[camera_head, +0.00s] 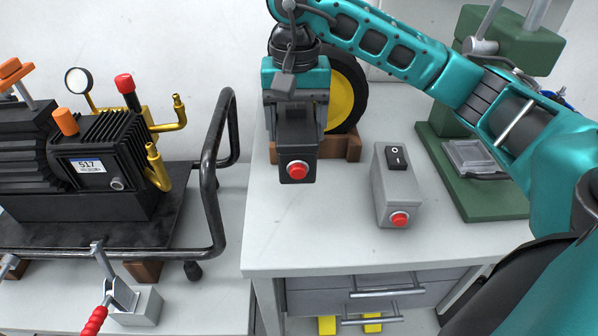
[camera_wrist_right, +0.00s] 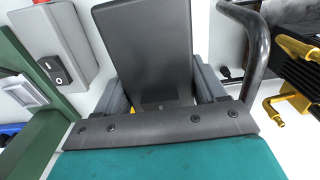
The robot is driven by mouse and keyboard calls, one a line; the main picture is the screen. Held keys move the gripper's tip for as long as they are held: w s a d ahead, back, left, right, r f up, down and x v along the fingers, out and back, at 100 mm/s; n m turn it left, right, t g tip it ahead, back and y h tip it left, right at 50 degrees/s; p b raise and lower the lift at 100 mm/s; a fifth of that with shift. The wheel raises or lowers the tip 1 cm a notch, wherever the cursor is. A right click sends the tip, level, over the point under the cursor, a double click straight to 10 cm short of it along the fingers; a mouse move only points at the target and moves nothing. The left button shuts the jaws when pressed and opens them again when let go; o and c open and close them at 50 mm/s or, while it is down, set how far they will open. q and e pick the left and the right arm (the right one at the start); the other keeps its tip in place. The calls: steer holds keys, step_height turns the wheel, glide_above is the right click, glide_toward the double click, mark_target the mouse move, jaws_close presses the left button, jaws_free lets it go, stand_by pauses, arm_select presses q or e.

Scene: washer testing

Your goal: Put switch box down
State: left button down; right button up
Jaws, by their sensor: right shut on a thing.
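My right gripper (camera_head: 296,108) points down and is shut on a dark switch box with a red button (camera_head: 297,160). In the right wrist view the dark box (camera_wrist_right: 147,45) stands between the two fingers. In the head view it appears near the left part of the white table (camera_head: 290,235); its underside is hidden, so I cannot tell whether it touches the top. A grey switch box (camera_head: 390,207) with a black rocker switch and a red button lies on the table to its right. It also shows in the right wrist view (camera_wrist_right: 85,45). My left gripper is out of view.
A wheel with a yellow hub (camera_head: 343,97) on a brown block is behind the held box. A green press (camera_head: 462,187) stands at the right. A black pump (camera_head: 100,165) with a tubular handle (camera_head: 212,190) is at the left. The table's front middle is clear.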

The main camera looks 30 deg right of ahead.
step_height(320, 180, down, 5)
steer(key=shift+f, duration=0.1)
step_height(320, 180, down, 4)
steer(key=shift+f, duration=0.4)
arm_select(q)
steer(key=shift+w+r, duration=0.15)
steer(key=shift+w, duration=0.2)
arm_select(e)
steer(key=o, duration=0.8)
steer(key=shift+f+b, duration=0.15)
steer(key=shift+b, duration=0.2)
steer(key=o, duration=0.5)
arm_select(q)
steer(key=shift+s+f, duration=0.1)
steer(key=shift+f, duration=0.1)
